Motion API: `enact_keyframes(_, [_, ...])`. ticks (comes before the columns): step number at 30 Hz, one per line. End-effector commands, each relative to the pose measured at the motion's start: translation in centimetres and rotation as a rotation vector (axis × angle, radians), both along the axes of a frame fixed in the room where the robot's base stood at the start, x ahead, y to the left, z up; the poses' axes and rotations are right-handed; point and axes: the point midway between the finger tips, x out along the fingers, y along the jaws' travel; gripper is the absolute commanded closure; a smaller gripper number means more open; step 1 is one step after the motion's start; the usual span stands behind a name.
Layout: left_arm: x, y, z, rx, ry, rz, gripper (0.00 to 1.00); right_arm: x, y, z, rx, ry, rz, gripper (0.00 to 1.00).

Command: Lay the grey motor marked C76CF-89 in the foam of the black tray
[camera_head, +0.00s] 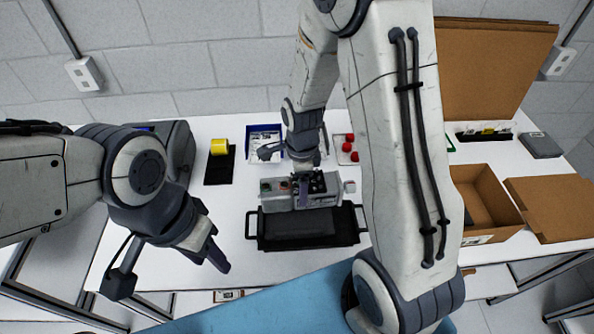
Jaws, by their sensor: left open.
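The black tray (254,243) lies on the white table in the middle, with handles at its left and right ends and dark foam inside. I cannot make out a motor or the marking C76CF-89. My right gripper (303,178) is over a grey unit with coloured buttons (278,200) just behind the tray. Its fingers are partly hidden, and I cannot tell whether it holds anything.
A yellow roll (219,147) on a black base, a blue bin (263,135) and red round parts (350,147) stand behind. An open cardboard box (483,205) and a dark grey case (540,145) are at right.

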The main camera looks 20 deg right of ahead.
Motion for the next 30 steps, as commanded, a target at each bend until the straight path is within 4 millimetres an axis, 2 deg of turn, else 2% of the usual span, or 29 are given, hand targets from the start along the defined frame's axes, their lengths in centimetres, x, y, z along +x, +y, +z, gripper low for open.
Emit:
enact_keyframes(4, [0.0, 0.0, 0.3, 0.0, 0.0, 0.0, 0.56, -0.3, 0.0, 0.3, 0.0, -0.004, -0.051, 1.0])
enact_keyframes(11, [0.0, 0.0, -0.3, 0.0, 0.0, 0.0, 0.56, -0.4, 0.0, -0.4, 0.0, -0.004, -0.058, 1.0])
enact_keyframes(30, [0.0, 0.0, -3.8, 0.0, 0.0, 0.002, 0.56, -0.4, 0.0, -4.4, 0.0, -0.003, -0.056, 1.0])
